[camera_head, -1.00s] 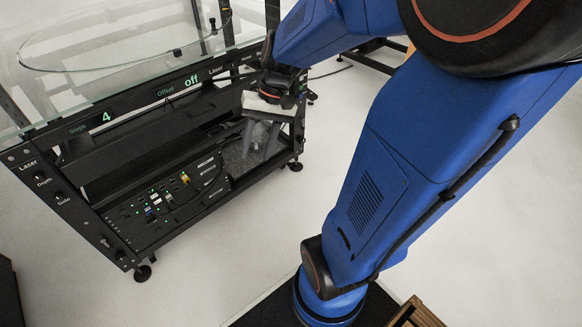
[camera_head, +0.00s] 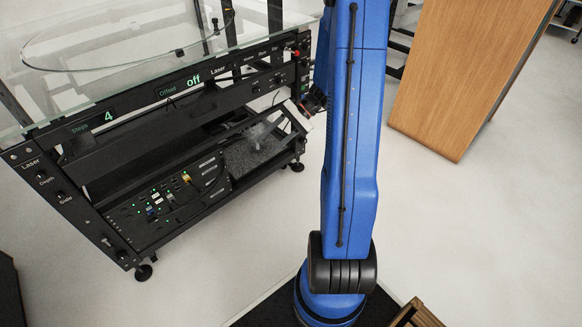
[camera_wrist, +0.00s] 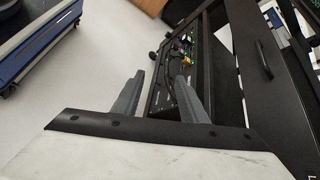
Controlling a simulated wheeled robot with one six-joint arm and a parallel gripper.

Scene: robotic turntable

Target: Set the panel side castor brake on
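The black turntable frame stands on castors. One castor (camera_head: 144,272) shows at its front left corner, and another castor (camera_head: 297,166) at its right corner. Their brake levers are too small to read. In the wrist view a small dark castor (camera_wrist: 153,56) shows at the frame's far lower corner, beyond my fingers. My gripper (camera_wrist: 160,78) is open, with two grey fingers apart and nothing between them. In the head view it is near the frame's right end, mostly hidden by my blue arm.
The frame (camera_head: 100,222) carries an electronics panel (camera_head: 172,199) with cables and a glass top (camera_head: 130,60). A wooden board (camera_head: 460,75) stands at the upper right. A wooden crate (camera_head: 416,315) is at the bottom edge. The pale floor (camera_head: 470,220) is clear at right.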

